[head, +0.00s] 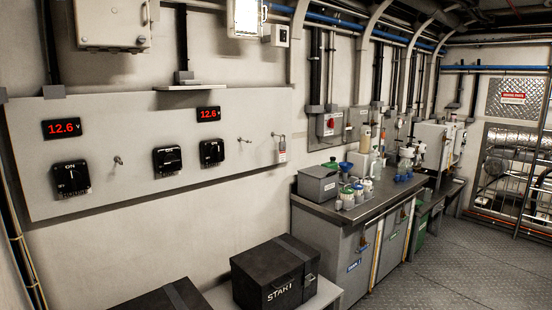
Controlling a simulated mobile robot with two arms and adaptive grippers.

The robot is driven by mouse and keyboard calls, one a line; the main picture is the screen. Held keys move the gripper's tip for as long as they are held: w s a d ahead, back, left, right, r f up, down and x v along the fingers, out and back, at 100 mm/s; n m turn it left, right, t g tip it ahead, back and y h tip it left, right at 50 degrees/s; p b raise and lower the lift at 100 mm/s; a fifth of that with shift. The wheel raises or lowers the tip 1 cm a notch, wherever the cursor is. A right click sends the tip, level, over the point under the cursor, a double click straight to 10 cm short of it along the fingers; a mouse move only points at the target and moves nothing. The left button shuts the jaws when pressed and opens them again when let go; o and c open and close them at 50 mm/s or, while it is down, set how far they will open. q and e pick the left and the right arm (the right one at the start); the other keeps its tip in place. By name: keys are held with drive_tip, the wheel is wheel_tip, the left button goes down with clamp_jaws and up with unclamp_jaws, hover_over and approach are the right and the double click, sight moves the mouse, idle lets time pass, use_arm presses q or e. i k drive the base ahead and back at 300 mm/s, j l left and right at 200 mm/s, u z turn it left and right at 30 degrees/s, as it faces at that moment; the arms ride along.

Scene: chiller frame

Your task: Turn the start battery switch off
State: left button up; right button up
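Three black rotary battery switches are on a pale wall panel (120,196). The left switch (71,178) has "ON" at its top and its knob looks upright. The middle switch (168,160) and the right switch (212,152) are smaller in view, and their knob positions are hard to read. The small labels under the switches are too blurred to tell which is the start one. A black battery box (262,265) marked "START" sits below the panel on a low bench. Neither of my grippers is in view.
Two red displays (61,128) and (208,114) read 12.6. A padlock with a tag (282,150) hangs at the panel's right. Another dark box (160,299) is at the bottom edge. A cluttered workbench (345,210) stands right. The floor (445,275) at right is clear.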

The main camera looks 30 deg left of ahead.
sight(215, 152)
drive_tip(key=i+l+u, duration=0.1)
drive_tip(key=i+u, duration=0.2)
drive_tip(key=i, duration=0.25)
drive_tip(key=i+l+u, duration=0.2)
drive_tip(key=i+u, duration=0.15)
drive_tip(key=i, duration=0.15)
drive_tip(key=i+l+u, duration=0.3)
drive_tip(key=i, duration=0.2)
